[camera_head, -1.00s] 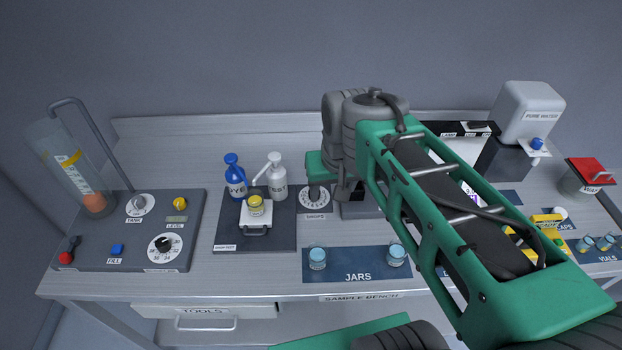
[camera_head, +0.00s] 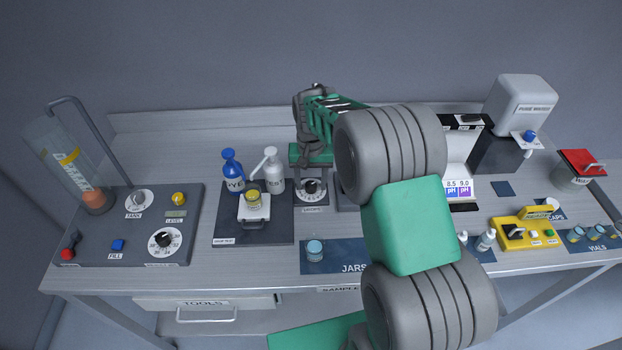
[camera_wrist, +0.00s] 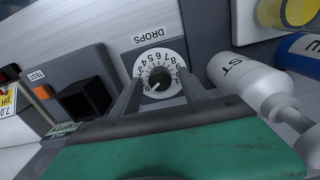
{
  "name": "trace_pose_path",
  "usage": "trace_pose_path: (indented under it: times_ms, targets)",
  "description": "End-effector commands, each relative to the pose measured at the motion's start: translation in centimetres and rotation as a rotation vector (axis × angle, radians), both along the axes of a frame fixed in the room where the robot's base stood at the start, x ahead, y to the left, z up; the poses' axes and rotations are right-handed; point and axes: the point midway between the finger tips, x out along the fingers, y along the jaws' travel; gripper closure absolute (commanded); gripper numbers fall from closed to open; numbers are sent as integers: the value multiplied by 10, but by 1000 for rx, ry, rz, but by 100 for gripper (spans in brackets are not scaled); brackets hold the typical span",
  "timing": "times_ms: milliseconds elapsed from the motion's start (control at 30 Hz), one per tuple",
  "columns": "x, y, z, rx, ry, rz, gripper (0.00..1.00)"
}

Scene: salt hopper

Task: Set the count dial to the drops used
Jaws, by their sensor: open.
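The count dial (camera_head: 311,188) is a white round face with a black knob, labelled DROPS. It sits on the dark panel right of the white TEST bottle (camera_head: 274,170). In the wrist view the dial (camera_wrist: 160,74) lies ahead, its digits in a ring. The knob's white mark points to the lower left of that picture; I cannot read its digit surely. My gripper (camera_wrist: 160,95) is open, its two fingers apart on either side of the dial's near edge, with nothing between them. In the head view my gripper (camera_head: 311,160) is just behind the dial, partly hidden by its body.
The TEST bottle (camera_wrist: 248,82) stands close beside the right finger. A TEST button (camera_wrist: 42,92) and a black square socket (camera_wrist: 84,98) are left. A yellow-filled jar (camera_head: 253,198) stands on a white holder left of the dial.

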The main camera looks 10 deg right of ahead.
Motion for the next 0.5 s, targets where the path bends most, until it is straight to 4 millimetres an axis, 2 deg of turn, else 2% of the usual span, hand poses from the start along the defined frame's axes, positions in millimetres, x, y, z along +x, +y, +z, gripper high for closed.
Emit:
trace_pose_path:
  times_ms: [200,500]
  targets:
    - [0,0,-1,0,-1,0,48]
    - [0,0,0,0,-1,0,72]
